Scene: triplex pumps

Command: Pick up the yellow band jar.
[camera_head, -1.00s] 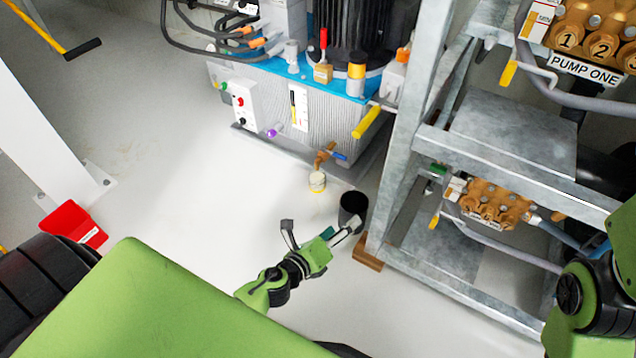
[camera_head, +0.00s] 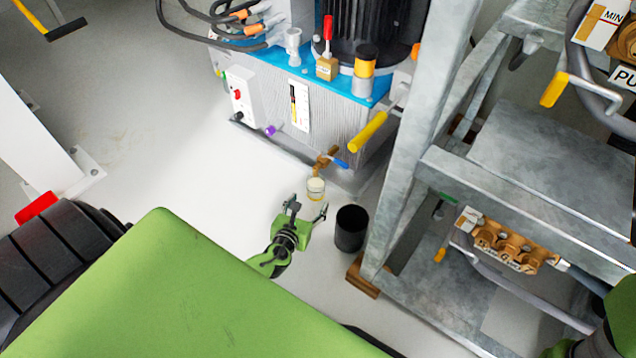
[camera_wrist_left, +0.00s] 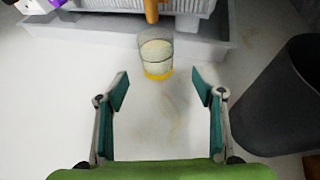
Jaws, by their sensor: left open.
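The yellow band jar (camera_head: 316,188) is a small clear jar with pale contents and a yellow band near its base. It stands upright on the floor below the brass tap (camera_head: 325,160) of the pump unit. In the left wrist view the jar (camera_wrist_left: 155,58) is ahead of the fingers, slightly left of the middle of the gap. My left gripper (camera_head: 307,208) is open and empty, just short of the jar and not touching it. Its two teal pads (camera_wrist_left: 164,91) show in the wrist view with bare floor between them. My right gripper is not in view.
A black bin (camera_head: 351,229) stands on the floor right of my left gripper. A grey metal rack (camera_head: 400,170) with a wooden block (camera_head: 362,276) at its foot is further right. The tank's base ledge (camera_wrist_left: 75,32) is close behind the jar.

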